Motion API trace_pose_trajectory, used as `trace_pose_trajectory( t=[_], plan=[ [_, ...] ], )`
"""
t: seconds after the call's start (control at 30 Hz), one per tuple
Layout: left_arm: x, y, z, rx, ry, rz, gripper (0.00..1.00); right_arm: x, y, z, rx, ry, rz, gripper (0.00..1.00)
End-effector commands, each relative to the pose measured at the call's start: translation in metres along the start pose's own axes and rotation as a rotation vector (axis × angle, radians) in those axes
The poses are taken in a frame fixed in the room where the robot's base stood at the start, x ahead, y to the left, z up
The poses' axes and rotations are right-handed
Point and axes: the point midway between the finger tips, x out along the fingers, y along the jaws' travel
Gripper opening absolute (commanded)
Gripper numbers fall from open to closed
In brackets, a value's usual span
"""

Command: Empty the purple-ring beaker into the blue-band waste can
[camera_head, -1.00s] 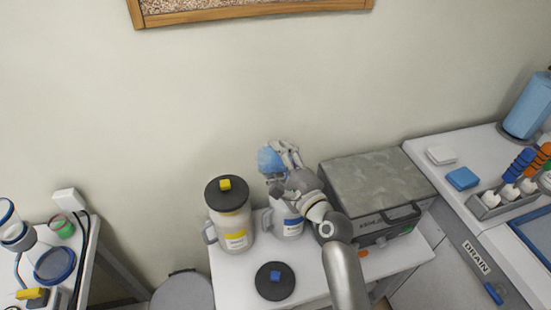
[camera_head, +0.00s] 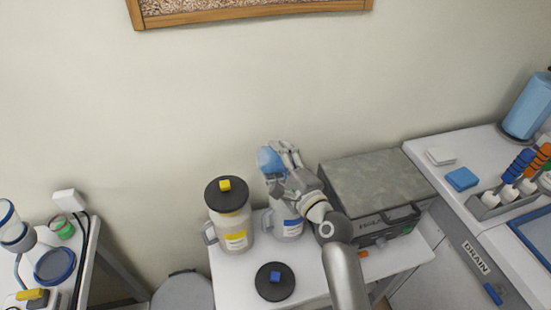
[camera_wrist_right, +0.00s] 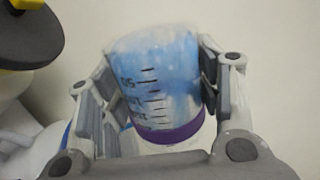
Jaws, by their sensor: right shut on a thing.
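My right gripper (camera_head: 281,172) is shut on the purple-ring beaker (camera_head: 269,161). In the right wrist view the beaker (camera_wrist_right: 155,80) sits between both fingers, with its purple ring (camera_wrist_right: 170,132) on the near side and a bluish tint inside. It is held above the blue-band waste can (camera_head: 287,224), a white jug with a blue label. The can's mouth is hidden behind the gripper, and I cannot tell whether liquid is flowing. A black lid with a blue knob (camera_head: 275,282) lies on the table in front of the can. My left gripper is not in view.
A yellow-band can (camera_head: 230,218) with a black lid stands just left of the waste can. A grey box-shaped device (camera_head: 375,190) stands close on the right. The right bench holds a rack (camera_head: 500,200) and a blue sponge (camera_head: 462,179).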

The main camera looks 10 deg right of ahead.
Motion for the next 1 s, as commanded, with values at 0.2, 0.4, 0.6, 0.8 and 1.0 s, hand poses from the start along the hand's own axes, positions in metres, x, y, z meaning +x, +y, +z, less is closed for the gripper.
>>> trace_pose_trajectory(
  t=[0.2, 0.4, 0.6, 0.8, 1.0],
  plan=[
    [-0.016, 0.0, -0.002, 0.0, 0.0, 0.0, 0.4, 0.0, -0.015, 0.006, 0.0, 0.0, -0.001, 0.31],
    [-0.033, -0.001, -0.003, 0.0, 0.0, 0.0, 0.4, 0.0, -0.029, 0.011, 0.0, 0.0, 0.0, 0.31],
    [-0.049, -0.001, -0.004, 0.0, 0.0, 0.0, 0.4, 0.0, -0.043, 0.017, 0.0, 0.0, -0.001, 0.31],
    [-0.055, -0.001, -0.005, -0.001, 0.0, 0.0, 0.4, 0.0, -0.048, 0.018, -0.022, 0.0, 0.0, 0.31],
    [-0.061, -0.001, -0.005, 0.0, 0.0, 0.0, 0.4, 0.0, -0.051, 0.019, -0.342, -0.002, 0.002, 0.31]
  ],
)
